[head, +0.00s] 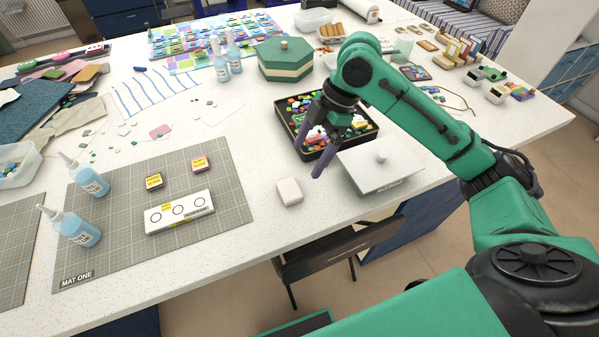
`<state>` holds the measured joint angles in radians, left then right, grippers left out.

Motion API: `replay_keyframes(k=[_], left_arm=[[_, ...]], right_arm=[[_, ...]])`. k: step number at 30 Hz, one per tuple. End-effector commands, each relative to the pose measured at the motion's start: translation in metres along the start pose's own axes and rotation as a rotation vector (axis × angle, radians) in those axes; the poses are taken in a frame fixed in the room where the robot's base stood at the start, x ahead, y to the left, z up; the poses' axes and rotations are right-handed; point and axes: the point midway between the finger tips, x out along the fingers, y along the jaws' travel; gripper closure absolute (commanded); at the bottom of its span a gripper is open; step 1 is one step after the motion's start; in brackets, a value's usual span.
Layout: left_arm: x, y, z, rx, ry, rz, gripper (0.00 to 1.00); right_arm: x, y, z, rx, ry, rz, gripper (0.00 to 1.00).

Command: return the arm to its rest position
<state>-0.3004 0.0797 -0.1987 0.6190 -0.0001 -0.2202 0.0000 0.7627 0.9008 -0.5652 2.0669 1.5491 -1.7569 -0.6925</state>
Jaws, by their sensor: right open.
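My right gripper (312,153) hangs from the green right arm above the table, over the near left part of a black tray of coloured pieces (291,134). Its purple-grey fingers point down and it is open, with nothing seen between them. A white lidded box (380,172) is just right of the fingers, and a small white block (289,192) lies below and left of them. My left gripper is not in view.
A grey mat (120,246) labelled MAT ONE holds a white box with circles (179,212), two small labelled boxes and two blue bottles (88,181). A dark chair (335,255) stands at the table's front edge.

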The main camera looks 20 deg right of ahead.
Motion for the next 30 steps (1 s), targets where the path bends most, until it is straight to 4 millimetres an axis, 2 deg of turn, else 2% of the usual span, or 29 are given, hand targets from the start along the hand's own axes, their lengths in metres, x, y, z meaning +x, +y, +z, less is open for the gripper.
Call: replay_keyframes(k=[4, 17, 20, 26, 30], left_arm=[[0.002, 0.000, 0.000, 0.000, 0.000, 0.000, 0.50], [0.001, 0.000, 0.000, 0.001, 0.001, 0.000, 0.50], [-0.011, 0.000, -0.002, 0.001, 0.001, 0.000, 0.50], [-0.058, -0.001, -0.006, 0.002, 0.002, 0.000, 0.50], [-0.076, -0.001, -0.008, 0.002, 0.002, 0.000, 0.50]], right_arm=[[-0.013, 0.000, 0.000, 0.001, 0.000, -0.001, 0.00], [-0.014, 0.000, 0.000, 0.001, 0.000, -0.002, 0.00], [-0.025, 0.000, -0.005, 0.001, 0.000, -0.001, 0.00], [-0.068, 0.000, -0.023, 0.000, 0.000, -0.001, 0.00], [-0.085, 0.000, -0.030, 0.001, 0.000, -0.002, 0.00]])
